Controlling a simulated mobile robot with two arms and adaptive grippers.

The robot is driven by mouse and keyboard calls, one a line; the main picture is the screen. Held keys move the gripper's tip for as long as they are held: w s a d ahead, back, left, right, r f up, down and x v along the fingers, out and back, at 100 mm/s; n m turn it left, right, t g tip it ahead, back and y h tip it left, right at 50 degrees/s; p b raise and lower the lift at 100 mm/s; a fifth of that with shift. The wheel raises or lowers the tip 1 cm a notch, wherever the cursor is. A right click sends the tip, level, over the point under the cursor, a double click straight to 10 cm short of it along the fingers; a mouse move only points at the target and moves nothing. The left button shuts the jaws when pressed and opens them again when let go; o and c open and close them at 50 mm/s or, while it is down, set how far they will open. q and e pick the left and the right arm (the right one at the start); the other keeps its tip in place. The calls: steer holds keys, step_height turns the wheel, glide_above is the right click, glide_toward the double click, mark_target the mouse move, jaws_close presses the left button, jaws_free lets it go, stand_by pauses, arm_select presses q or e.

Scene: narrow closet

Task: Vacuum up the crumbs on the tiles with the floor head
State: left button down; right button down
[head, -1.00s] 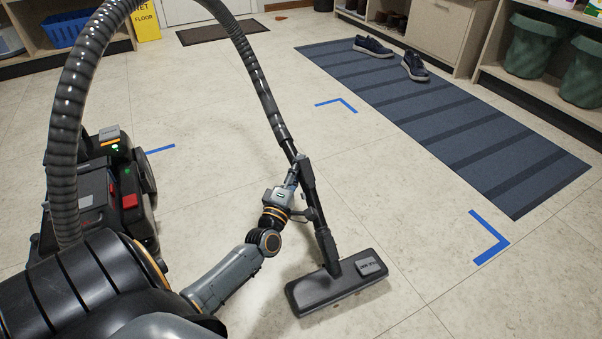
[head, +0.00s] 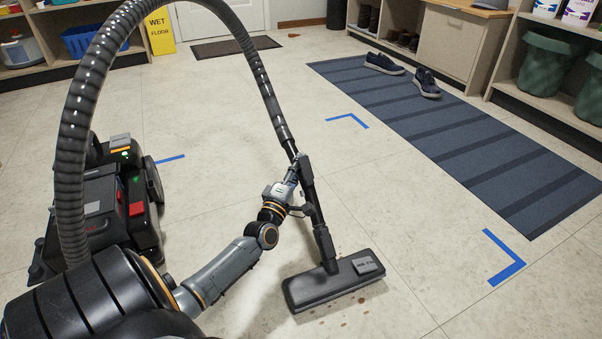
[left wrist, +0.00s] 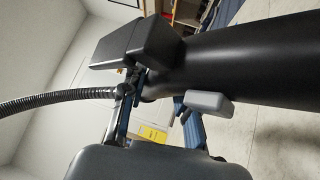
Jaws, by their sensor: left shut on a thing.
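The black floor head (head: 315,289) lies on the pale tiles, its wand (head: 322,232) rising to the ribbed hose (head: 262,85). My left gripper (head: 294,178) is shut on the upper wand, which leans up and left from the floor head. Small brown crumbs (head: 345,324) are scattered on the tiles just on the near side of the floor head; any under it are hidden. In the left wrist view a thick black tube (left wrist: 260,60) fills the right, and the hose (left wrist: 50,101) runs off left. My right gripper is not in view.
The vacuum body (head: 95,205) stands at the left. Blue corner marks (head: 507,262) lie on the tiles. A striped blue rug (head: 450,135) with dark shoes (head: 425,83) lies right. Shelves line the right wall; a yellow wet-floor sign (head: 160,32) stands at the back. The middle tiles are clear.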

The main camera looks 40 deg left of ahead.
mark_target(283, 132)
arm_select(q)
steer(key=shift+w+a+b, duration=0.3)
steer(key=shift+a+b, duration=0.05)
steer(key=shift+a, duration=0.3)
steer(key=shift+w+a+b, duration=0.25)
steer(key=shift+a+b, duration=0.1)
steer(key=shift+a, duration=0.25)
steer(key=shift+w+a+r, duration=0.1)
steer(key=shift+w+a, duration=0.2)
steer(key=shift+a, duration=0.4)
steer(key=shift+w+a+r, duration=0.1)
steer(key=shift+w+a, duration=0.15)
steer(key=shift+a, duration=0.45)
steer(key=shift+w+a, duration=0.35)
steer(key=shift+a, duration=0.45)
steer(key=shift+w+a, duration=0.3)
steer(key=shift+a, duration=0.45)
steer(key=shift+w+a, duration=0.35)
steer(key=shift+a, duration=0.45)
steer(key=shift+r+p, duration=3.15)
steer(key=shift+r, duration=0.25)
